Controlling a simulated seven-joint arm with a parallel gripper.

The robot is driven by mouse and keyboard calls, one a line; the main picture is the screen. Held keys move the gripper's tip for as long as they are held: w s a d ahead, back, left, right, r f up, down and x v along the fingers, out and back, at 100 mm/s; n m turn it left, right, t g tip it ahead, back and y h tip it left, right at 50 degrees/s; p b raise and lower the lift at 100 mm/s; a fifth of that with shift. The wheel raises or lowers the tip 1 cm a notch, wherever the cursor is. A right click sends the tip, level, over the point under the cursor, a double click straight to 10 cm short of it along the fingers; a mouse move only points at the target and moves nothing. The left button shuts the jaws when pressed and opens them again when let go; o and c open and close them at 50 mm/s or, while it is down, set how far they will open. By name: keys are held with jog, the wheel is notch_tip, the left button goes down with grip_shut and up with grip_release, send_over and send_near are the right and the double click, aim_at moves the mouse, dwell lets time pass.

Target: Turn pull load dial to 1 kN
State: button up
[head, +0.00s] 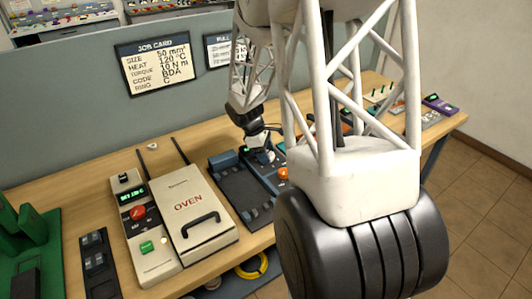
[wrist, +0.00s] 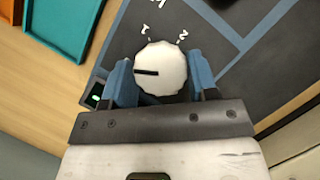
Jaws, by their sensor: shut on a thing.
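The pull load dial (wrist: 160,70) is a white scalloped knob with a black pointer line, seen in the wrist view on a dark panel. The marks "1" (wrist: 146,29) and "2" (wrist: 182,36) stand beyond it. The pointer line runs toward the left of the picture, not at either visible mark. My gripper (wrist: 160,80) has its two blue fingers on either side of the dial and is shut on it.
A small green-lit display (wrist: 96,95) is left of the dial in the wrist view. A teal tray (wrist: 62,42) lies at the upper left. A job card (head: 157,65) hangs behind.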

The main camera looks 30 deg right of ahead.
jog(key=m+y, duration=0.1)
jog(key=m, duration=0.2)
jog(key=m+g+y, duration=0.1)
jog(key=m, duration=0.2)
jog(key=shift+w+d, duration=0.1)
jog(key=m+y, duration=0.1)
jog(key=m, duration=0.1)
jog(key=m+y, duration=0.1)
jog(key=m, duration=0.2)
jog(key=shift+m, duration=0.3)
dwell(0.3)
jog(key=o, duration=0.9)
jog(key=shift+r, duration=0.15)
jog(key=shift+v, duration=3.75)
